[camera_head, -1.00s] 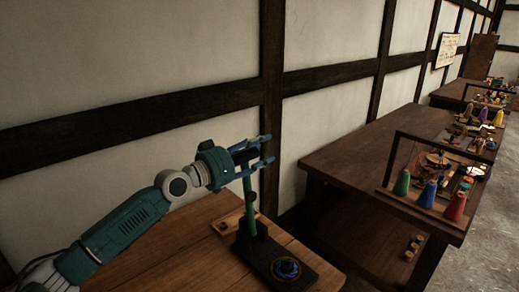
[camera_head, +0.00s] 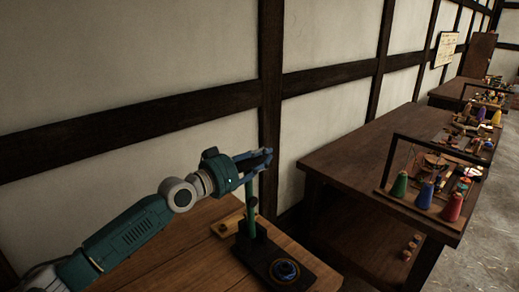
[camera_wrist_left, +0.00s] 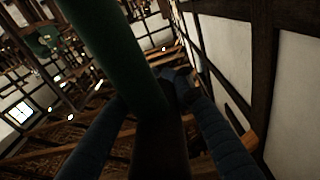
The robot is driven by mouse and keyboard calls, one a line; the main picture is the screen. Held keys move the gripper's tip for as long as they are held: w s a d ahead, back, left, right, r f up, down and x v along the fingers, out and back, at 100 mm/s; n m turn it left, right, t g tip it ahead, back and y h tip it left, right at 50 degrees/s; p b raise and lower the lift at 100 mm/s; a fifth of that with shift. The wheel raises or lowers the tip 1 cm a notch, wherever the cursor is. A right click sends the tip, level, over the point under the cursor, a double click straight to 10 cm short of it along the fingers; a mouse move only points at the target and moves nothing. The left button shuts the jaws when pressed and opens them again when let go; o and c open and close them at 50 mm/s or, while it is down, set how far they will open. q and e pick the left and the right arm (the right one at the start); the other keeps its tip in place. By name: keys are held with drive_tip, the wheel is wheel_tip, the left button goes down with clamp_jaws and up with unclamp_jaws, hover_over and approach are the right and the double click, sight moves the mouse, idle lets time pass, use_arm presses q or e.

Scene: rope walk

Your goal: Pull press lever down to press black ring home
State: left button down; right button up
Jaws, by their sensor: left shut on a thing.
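The press stands on the near wooden table, with a black base (camera_head: 262,255) and an upright green post (camera_head: 251,192). In the left wrist view the dark lever (camera_wrist_left: 158,145) lies between the two fingers, and the green post (camera_wrist_left: 112,45) crosses the upper part. My right gripper is not in view.
A small wooden block (camera_head: 228,224) lies beside the press on the near table (camera_head: 185,250). A second table (camera_head: 345,160) at the right holds a dark frame with colored cones (camera_head: 427,194). A timber-framed wall (camera_head: 150,60) runs behind.

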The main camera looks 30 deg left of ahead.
use_arm(q)
drive_tip(key=s+d+f+m+p, duration=0.1)
drive_tip(key=s+d+m+p, duration=0.1)
drive_tip(key=d, duration=0.4)
drive_tip(key=s+d+f+m+p, duration=0.2)
drive_tip(key=d+m+p, duration=0.2)
drive_tip(key=d, duration=0.3)
drive_tip(key=shift+d+p, duration=0.3)
drive_tip(key=shift+p, duration=0.2)
drive_tip(key=c, duration=1.4)
unclamp_jaws()
drive_tip(key=shift+f, duration=0.15)
